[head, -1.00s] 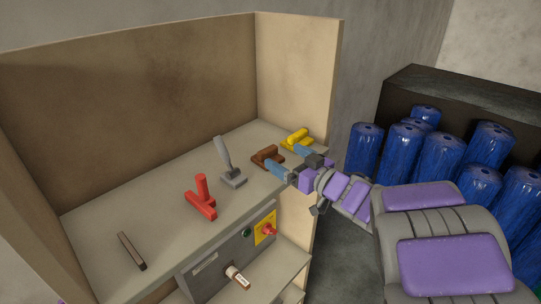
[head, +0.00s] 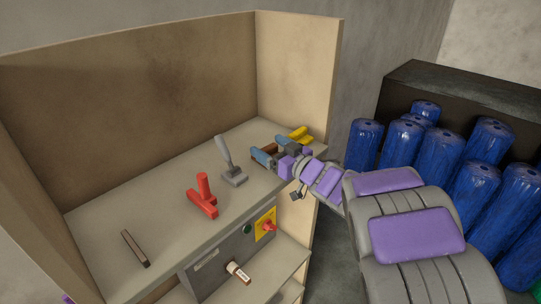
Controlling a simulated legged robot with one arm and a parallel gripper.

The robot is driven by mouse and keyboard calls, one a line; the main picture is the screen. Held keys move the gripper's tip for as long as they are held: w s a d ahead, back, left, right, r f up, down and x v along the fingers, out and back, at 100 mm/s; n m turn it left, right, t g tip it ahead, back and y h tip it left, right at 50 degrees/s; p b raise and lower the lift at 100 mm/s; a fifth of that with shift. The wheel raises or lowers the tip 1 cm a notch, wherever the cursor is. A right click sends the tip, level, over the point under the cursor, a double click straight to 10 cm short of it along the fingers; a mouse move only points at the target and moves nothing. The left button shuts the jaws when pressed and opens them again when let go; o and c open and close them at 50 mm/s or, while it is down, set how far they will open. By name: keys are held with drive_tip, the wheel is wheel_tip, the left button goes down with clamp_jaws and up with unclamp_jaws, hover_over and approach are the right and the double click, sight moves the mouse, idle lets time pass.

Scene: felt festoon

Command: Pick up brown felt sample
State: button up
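The brown felt sample (head: 270,148) lies on the shelf top near the right side panel, with only a small part of it showing. My gripper (head: 272,149) is at the shelf top with its two blue-grey fingers spread, one on each side of the brown sample. The fingers hide much of it. I see no clear sign that they press on it, and it appears to rest on the surface.
A yellow piece (head: 300,134) lies just behind my gripper, close to it. A grey piece (head: 231,170), a red piece (head: 202,197) and a dark brown bar (head: 135,248) lie to the left. The side panel (head: 298,75) stands close on the right. Blue cylinders (head: 364,146) stand farther right.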

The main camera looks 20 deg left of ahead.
drive_tip(key=shift+a+f, duration=0.15)
drive_tip(key=shift+a, duration=0.65)
drive_tip(key=c, duration=0.7)
drive_tip(key=shift+d, duration=0.1)
drive_tip(key=shift+c, duration=0.2)
drive_tip(key=shift+d, duration=0.1)
